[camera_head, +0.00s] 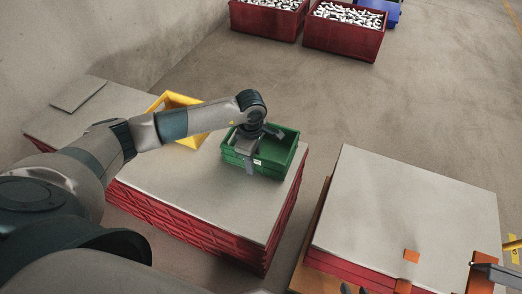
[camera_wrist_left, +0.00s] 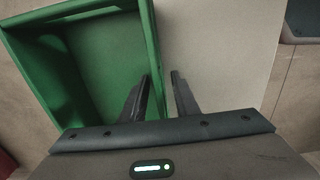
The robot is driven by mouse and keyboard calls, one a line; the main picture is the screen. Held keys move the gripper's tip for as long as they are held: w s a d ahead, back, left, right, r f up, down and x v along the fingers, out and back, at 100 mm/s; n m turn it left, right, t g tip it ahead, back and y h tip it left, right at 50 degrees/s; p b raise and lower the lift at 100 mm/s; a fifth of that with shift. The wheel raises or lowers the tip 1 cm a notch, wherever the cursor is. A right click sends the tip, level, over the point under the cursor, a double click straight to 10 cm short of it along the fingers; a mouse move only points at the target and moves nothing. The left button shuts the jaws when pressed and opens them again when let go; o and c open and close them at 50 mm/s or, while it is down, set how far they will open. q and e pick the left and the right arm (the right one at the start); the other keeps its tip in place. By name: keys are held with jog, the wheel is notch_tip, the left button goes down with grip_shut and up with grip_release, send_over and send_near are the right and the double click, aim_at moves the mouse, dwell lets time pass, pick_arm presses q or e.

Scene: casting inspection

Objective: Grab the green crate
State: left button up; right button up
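The green crate (camera_head: 285,160) stands upright and looks empty, at the right back corner of the left cardboard-topped stack. My left gripper (camera_head: 250,160) reaches down at its left part. In the left wrist view, the green crate (camera_wrist_left: 25,85) fills the upper left. There my left gripper (camera_wrist_left: 160,78) has one finger inside the crate and one outside, with the crate's wall between them. The fingers are apart and do not look clamped on the wall. Part of my right gripper (camera_head: 490,267) shows at the right edge; its fingers are too cut off to judge.
A yellow crate (camera_head: 190,133) stands left of the green one, behind my left arm. The left stack has a grey top (camera_head: 215,210) over red crates. A second stack (camera_head: 400,200) stands right, across a gap. Red bins (camera_head: 345,38) with metal parts stand at the back.

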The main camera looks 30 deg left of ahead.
dwell(0.3)
pick_arm(q)
grip_shut()
jog(key=shift+r, duration=0.15)
jog(key=shift+r, duration=0.55)
jog(key=r, duration=0.3)
jog(key=shift+w+d+r, duration=0.2)
jog(key=shift+w+d, duration=0.1)
jog(key=shift+d, duration=0.05)
jog(key=w+d+r, duration=0.6)
jog(key=w+d, duration=0.1)
jog(key=d, duration=0.1)
jog(key=shift+d+r, duration=0.15)
